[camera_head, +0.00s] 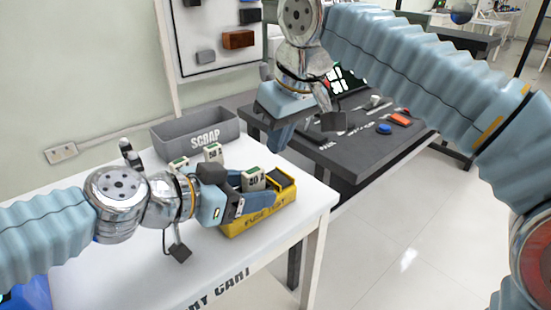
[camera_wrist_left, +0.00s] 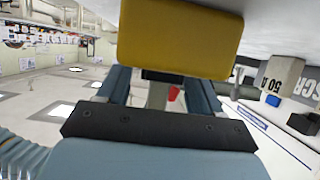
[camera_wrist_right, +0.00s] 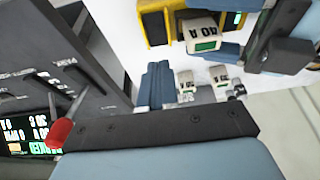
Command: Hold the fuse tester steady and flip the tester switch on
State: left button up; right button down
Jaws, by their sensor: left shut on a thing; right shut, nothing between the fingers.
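The fuse also shows in the right wrist view (camera_wrist_right: 200,28), and the yellow tray fills the top of the left wrist view (camera_wrist_left: 178,40). My right gripper (camera_head: 280,138) is shut and empty, above the gap between cart and dark bench. A red-tipped lever (camera_wrist_right: 62,130) stands on a dark panel beside a lit screen (camera_wrist_right: 22,140).
A grey scrap bin (camera_head: 195,133) stands at the back of the white cart (camera_head: 120,270). Other fuses (camera_head: 213,152) stand before it. The dark bench (camera_head: 350,150) holds tools and a red block (camera_head: 400,118). The cart's front left is clear.

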aim_at(275, 175)
jog(key=shift+s+d+x, duration=0.15)
jog(key=shift+x, duration=1.05)
jog(key=shift+s+d+x, duration=0.1)
jog(key=shift+s+x, duration=0.1)
jog(key=shift+x, duration=1.05)
jog(key=shift+f, duration=0.15)
jog(key=shift+f, duration=0.15)
jog(key=shift+s+d, duration=0.4)
jog(key=shift+s, duration=0.2)
jog(key=shift+r, duration=0.25)
jog(key=shift+r, duration=0.3)
jog(key=v, duration=1.3)
jog(key=shift+w+r, duration=0.15)
jog(key=shift+w, duration=0.05)
